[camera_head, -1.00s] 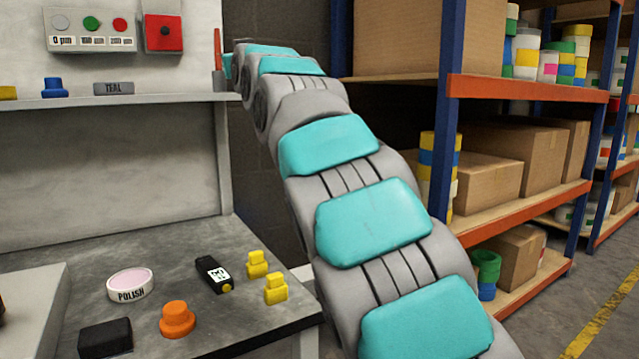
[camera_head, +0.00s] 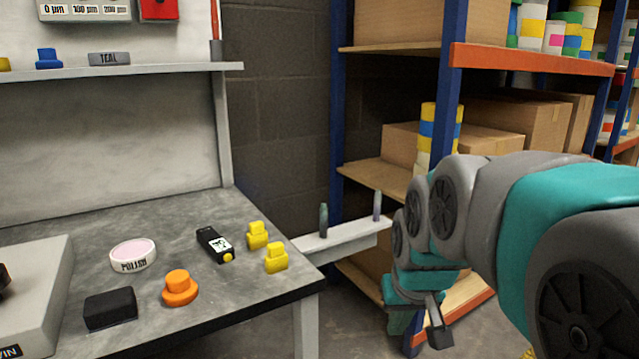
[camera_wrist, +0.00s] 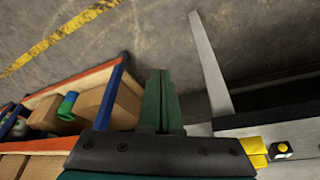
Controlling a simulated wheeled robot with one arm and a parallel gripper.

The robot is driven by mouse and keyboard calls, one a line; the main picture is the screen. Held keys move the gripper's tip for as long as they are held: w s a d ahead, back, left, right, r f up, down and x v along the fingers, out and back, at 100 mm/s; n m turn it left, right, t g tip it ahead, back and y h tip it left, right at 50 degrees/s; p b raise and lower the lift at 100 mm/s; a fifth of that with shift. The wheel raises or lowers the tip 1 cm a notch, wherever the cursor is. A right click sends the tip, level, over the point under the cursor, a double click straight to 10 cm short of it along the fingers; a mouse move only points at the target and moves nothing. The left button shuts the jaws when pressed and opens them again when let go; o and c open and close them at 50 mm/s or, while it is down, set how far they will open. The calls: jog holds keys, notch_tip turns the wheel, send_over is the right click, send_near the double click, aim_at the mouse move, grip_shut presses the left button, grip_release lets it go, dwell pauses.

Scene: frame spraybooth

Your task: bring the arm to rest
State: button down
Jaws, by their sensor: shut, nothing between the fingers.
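My arm comes in from the right of the head view and bends downward beside the bench's right end. My gripper (camera_head: 400,322) hangs low there, in front of the lower shelves, clear of the bench top. In the wrist view my gripper (camera_wrist: 160,80) shows its dark green fingers side by side and shut, with nothing held. Bare floor lies beyond the fingertips. Part of the gripper is hidden by the arm's own links in the head view.
The bench (camera_head: 60,240) carries a polish tin (camera_head: 133,262), a black gauge (camera_head: 214,244), an orange knob-shaped piece (camera_head: 180,290), a black block (camera_head: 110,308) and two yellow pieces (camera_head: 276,260). A narrow ledge (camera_head: 345,237) with two upright pegs juts toward the rack (camera_head: 447,110).

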jog(key=s+d+f+g, duration=0.1)
jog(key=s+f+g, duration=0.35)
jog(key=s, duration=0.75)
jog(key=s+d+f+g, duration=0.1)
jog(key=s+f, duration=0.6)
jog(key=s, duration=0.4)
notch_tip(320, 180, up, 15)
jog(key=p, duration=1.4)
jog(key=shift+d+r+p, duration=0.15)
jog(key=shift+d+p, duration=0.05)
jog(key=shift+p, duration=0.2)
